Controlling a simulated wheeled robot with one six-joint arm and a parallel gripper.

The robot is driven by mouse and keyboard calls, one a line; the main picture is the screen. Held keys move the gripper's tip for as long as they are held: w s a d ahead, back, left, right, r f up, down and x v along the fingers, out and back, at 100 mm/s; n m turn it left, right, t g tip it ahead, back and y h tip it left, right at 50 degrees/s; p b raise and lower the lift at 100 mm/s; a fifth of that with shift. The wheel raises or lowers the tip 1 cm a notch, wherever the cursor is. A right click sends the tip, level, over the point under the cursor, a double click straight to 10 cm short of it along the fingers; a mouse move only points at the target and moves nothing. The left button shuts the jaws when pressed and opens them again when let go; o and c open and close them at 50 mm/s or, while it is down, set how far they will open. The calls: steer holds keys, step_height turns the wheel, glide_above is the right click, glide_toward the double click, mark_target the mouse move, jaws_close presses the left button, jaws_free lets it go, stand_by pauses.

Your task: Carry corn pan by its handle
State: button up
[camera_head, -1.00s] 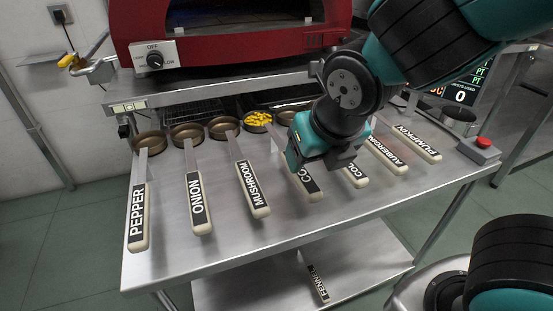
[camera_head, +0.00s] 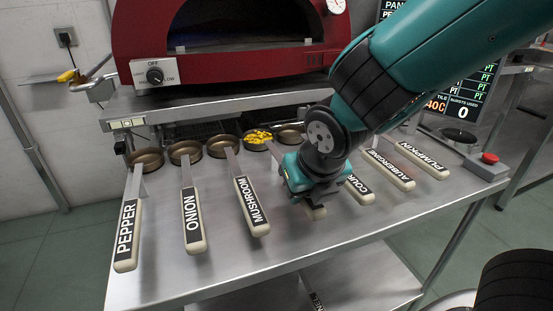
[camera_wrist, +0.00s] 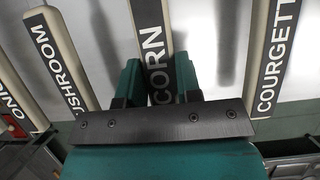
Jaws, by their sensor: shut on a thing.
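The corn pan (camera_head: 257,137) is a small round dark pan with yellow pieces in it, in the row at the back of the steel table. Its cream handle, with a black CORN label (camera_wrist: 155,45), points toward me. My gripper (camera_wrist: 158,88) is shut on this handle, one teal finger on each side. I cannot tell whether the pan is clear of the tabletop.
The mushroom handle (camera_head: 251,206) lies left of my gripper and the courgette handle (camera_head: 357,189) close on its right. Onion (camera_head: 193,220), pepper (camera_head: 127,235), aubergine (camera_head: 391,171) and pumpkin (camera_head: 422,160) handles lie farther out. A red oven (camera_head: 230,72) stands behind.

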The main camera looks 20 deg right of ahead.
jaws_close()
steer(key=shift+r, duration=0.15)
steer(key=shift+r+p, duration=0.5)
steer(key=shift+p, duration=0.35)
